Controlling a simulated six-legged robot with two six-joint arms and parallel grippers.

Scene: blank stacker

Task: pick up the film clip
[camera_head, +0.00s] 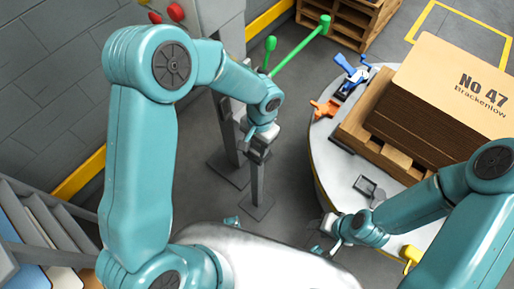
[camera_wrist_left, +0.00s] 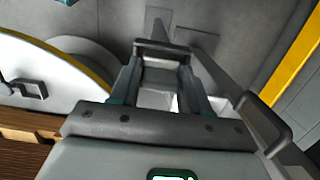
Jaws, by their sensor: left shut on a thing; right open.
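My left gripper (camera_head: 261,146) is shut at the top of a grey post, left of the round table. In the left wrist view the fingers (camera_wrist_left: 163,78) close around a small grey piece (camera_wrist_left: 160,92); I cannot tell whether it is the film clip. My right gripper (camera_head: 328,232) is open and low at the near left edge of the table. An orange clip-like piece (camera_head: 325,108) lies on the table's far left edge, apart from both grippers. A blue clip-like piece (camera_head: 350,72) is behind it.
The round grey table (camera_head: 335,175) carries a pallet with a stack of brown board (camera_head: 440,95), a dark grey frame (camera_head: 369,188) and a yellow piece (camera_head: 410,255). A grey looped handle (camera_wrist_left: 264,122) is close beside my left gripper. A green lever (camera_head: 299,47) stands behind.

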